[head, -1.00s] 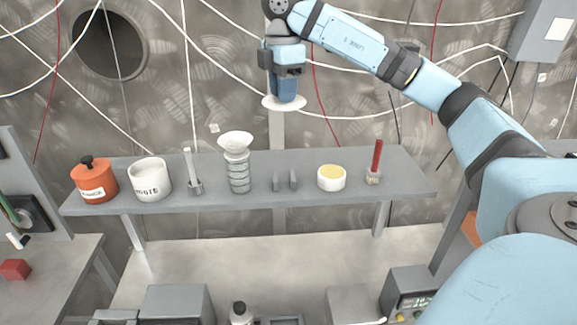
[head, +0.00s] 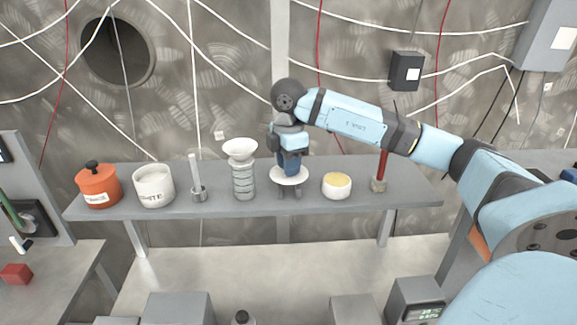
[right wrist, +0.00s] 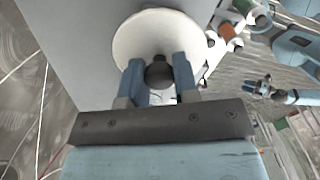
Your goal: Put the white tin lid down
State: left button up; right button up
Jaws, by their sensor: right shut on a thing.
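The white tin lid (head: 289,177) is held level by my right gripper (head: 291,169), low over the shelf. In the right wrist view the lid (right wrist: 135,40) shows as a pale disc, and the fingers of my right gripper (right wrist: 160,75) are shut on its dark knob (right wrist: 158,74). Under the lid stand two short grey uprights (head: 298,192); I cannot tell whether the lid touches them. The open white tin (head: 154,188), with lettering on it, stands at the left of the shelf. My left gripper (right wrist: 264,87) seems to show small at the right wrist view's right; its jaws are unclear.
The grey shelf (head: 230,206) also holds an orange lidded pot (head: 98,187), a grey holder with a pale rod (head: 197,185), a ribbed grey stack under a white funnel (head: 241,160), a white bowl with yellow contents (head: 337,187) and a red rod (head: 382,167) in a holder.

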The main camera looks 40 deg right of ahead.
jog(key=shift+f, duration=0.7)
jog(key=shift+d, duration=0.1)
jog(key=shift+f+b, duration=0.35)
jog(key=shift+f, duration=0.15)
jog(key=o, duration=0.9)
jog(key=shift+r, duration=0.1)
jog(key=shift+r, duration=0.1)
